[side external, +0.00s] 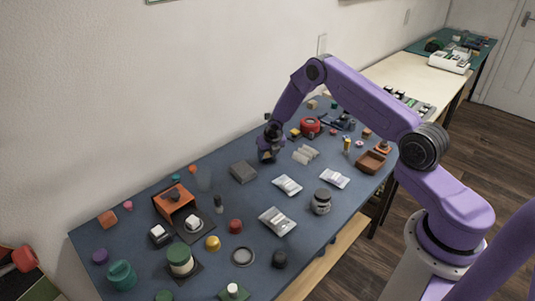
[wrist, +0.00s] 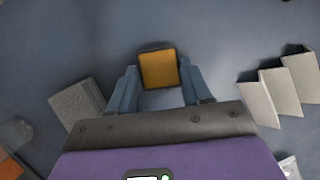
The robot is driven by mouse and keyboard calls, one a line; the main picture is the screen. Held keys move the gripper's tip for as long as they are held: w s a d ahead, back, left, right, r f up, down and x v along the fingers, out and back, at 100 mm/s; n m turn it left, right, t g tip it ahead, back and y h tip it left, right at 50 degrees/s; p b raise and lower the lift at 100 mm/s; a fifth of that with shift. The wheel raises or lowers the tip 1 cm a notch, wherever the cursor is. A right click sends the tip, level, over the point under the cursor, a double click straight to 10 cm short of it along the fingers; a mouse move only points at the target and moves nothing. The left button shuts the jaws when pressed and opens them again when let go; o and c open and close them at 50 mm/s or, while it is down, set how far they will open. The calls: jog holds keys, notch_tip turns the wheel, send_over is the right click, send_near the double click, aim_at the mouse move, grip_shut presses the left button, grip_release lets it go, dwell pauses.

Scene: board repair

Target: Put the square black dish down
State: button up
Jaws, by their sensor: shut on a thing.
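My gripper (side external: 268,155) is above the blue table mat, toward the back near the wall. In the wrist view its two blue-grey fingers (wrist: 160,92) are on either side of a small square dish (wrist: 142,51) with a thin dark rim and a yellow-orange square face or content (wrist: 158,70). The gripper is shut on this dish. How much of the yellow is a separate thing inside it, I cannot tell. The dish is mostly hidden by the gripper in the side view, and its height above the mat is unclear.
A grey block (side external: 243,172) stands close by, also in the wrist view (wrist: 77,107). Pale upright slabs (side external: 305,154) are on the other side (wrist: 280,95). A red roll (side external: 310,125), silver packets (side external: 287,185) and a jar (side external: 321,201) lie around. Bare mat shows beneath the gripper.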

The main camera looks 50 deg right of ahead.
jog(key=shift+f, duration=0.1)
jog(key=o, duration=1.2)
jog(key=v, duration=1.2)
jog(key=shift+r, duration=0.2)
